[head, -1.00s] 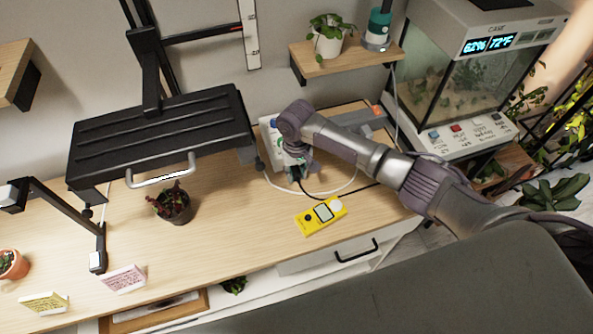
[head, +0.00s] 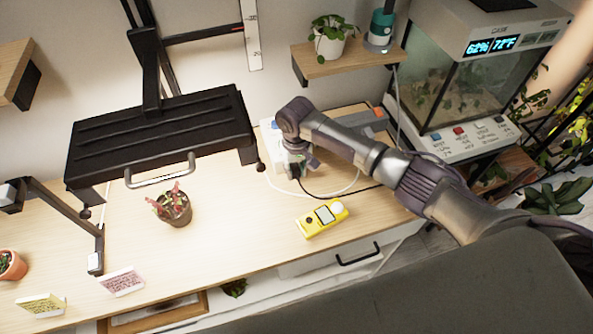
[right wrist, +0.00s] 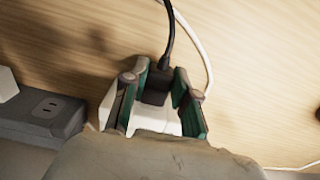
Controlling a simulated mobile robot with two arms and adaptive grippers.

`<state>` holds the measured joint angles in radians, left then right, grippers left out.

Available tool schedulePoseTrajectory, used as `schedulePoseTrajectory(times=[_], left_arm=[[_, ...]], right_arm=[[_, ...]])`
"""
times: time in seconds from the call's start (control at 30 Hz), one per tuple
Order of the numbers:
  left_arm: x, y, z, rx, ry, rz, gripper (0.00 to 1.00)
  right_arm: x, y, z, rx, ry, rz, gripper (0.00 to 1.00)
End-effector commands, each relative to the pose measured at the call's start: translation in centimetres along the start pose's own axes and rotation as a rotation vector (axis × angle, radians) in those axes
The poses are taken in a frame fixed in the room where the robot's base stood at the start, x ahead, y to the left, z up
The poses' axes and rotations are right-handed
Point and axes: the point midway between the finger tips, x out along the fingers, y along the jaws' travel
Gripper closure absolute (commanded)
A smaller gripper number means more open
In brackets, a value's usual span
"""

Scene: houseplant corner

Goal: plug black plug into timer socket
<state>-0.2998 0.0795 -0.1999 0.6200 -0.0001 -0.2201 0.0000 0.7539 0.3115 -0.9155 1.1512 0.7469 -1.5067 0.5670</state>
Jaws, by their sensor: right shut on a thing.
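The black plug (right wrist: 156,90) sits between the fingers of my right gripper (right wrist: 158,78), which is shut on it. Its black cord runs up and away in the right wrist view. The plug is against the white timer (right wrist: 155,120), partly hidden by the fingers; the socket's contacts are hidden. In the head view my right gripper (head: 299,168) is at the front of the white timer (head: 268,136), and the black cord (head: 318,195) trails to the right. My left gripper is not in view.
A grey power strip (right wrist: 40,118) lies beside the timer. A black lamp panel (head: 160,135) hangs over a potted plant (head: 174,208), in bright light. A yellow meter (head: 322,217) lies in front of the gripper. A terrarium (head: 455,85) stands at the right.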

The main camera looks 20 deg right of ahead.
Motion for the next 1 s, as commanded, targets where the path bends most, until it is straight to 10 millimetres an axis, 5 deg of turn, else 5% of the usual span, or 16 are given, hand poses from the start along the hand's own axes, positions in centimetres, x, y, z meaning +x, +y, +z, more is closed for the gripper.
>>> schedulePoseTrajectory(times=[0.2, 0.57, 1.0], left_arm=[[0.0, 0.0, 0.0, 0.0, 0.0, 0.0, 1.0], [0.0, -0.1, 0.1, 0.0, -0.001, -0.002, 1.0], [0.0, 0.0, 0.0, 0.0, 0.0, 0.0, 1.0]], right_arm=[[0.0, 0.0, 0.0, 0.0, 0.0, 0.0, 0.43], [-0.3, 0.0, 0.0, 0.0, 0.0, 0.0, 0.43], [-8.5, -0.1, -0.1, -0.002, 0.003, -0.002, 0.43]])
